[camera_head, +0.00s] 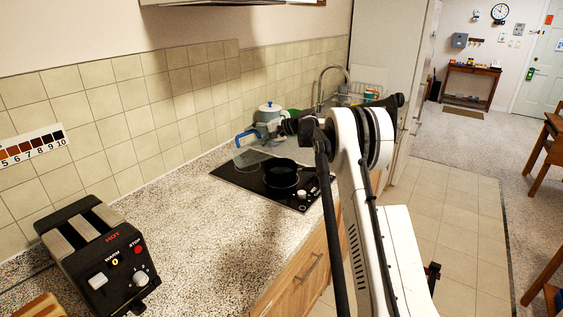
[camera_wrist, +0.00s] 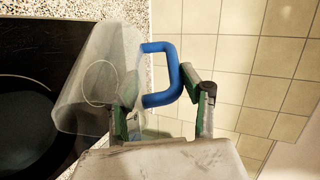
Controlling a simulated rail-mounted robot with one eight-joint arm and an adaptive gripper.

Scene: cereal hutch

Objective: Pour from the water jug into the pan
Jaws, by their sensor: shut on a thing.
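The water jug is clear with a blue handle; its see-through body (camera_head: 252,157) is held above the cooktop, near the pan, in the head view. In the wrist view the jug body (camera_wrist: 92,88) is left of my gripper, over the black cooktop. My gripper (camera_wrist: 163,88) is shut on the blue handle, which shows between its fingers. The dark pan (camera_head: 284,179) sits on the cooktop, lower right of the jug in the head view. Part of the pan (camera_wrist: 25,125) shows at the left of the wrist view. I cannot tell the water level or the exact tilt.
The black cooktop (camera_head: 240,175) is set in a speckled counter (camera_head: 190,235). A black toaster (camera_head: 98,250) is at the front left. The counter between toaster and cooktop is clear.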

